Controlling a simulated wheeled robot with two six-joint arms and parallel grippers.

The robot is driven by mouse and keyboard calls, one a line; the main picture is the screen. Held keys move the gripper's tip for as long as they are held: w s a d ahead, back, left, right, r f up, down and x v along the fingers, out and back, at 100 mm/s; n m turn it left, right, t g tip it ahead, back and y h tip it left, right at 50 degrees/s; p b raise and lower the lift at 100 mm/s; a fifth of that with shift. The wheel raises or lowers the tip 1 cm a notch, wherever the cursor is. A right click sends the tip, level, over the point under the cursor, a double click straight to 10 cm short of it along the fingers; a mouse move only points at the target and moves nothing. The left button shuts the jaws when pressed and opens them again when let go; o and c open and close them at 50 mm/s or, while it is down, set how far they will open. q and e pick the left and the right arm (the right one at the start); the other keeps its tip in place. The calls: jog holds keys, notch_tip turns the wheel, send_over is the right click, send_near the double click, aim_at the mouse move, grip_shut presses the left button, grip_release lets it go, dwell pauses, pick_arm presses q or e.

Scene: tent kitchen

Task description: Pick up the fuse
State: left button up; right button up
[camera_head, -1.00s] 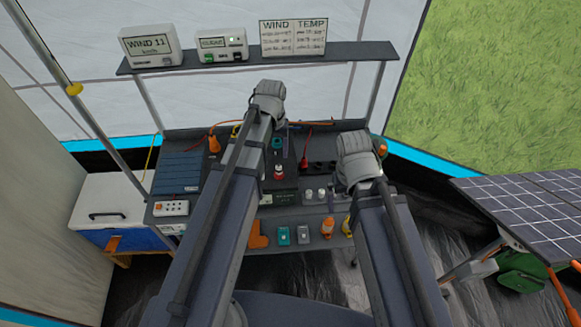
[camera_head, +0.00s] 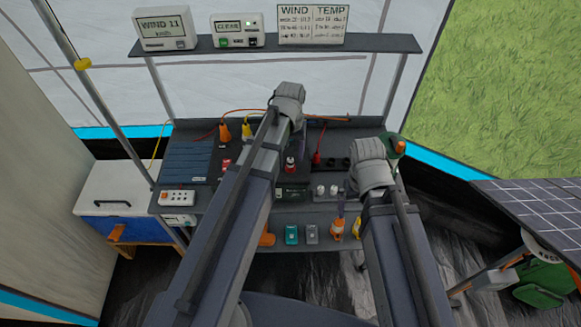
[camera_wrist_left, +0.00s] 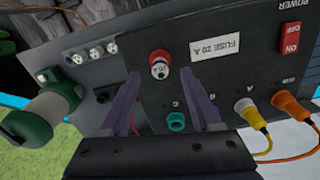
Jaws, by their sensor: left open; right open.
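The fuse is a small red and silver cap on the dark power box. It shows in the left wrist view (camera_wrist_left: 160,65) beside the "FUSE 20 A" label (camera_wrist_left: 214,47), and in the head view (camera_head: 290,163). My left gripper (camera_wrist_left: 162,73) is open, one finger on each side of the fuse in the wrist picture. Whether the fingers are deep enough to flank it, I cannot tell. In the head view my left gripper (camera_head: 297,122) is over the back of the box, its fingers mostly hidden.
A teal socket (camera_wrist_left: 176,121), a yellow plug (camera_wrist_left: 245,108) and an orange plug (camera_wrist_left: 286,97) sit near the fuse. A red power switch (camera_wrist_left: 291,37) is beside them. A shelf (camera_head: 250,48) with displays runs above the bench. A solar panel (camera_head: 530,215) stands right.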

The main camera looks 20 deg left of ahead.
pick_arm(q)
notch_tip(320, 180, down, 2)
jog(key=shift+f+b, duration=0.15)
jog(key=shift+b, duration=0.5)
grip_shut()
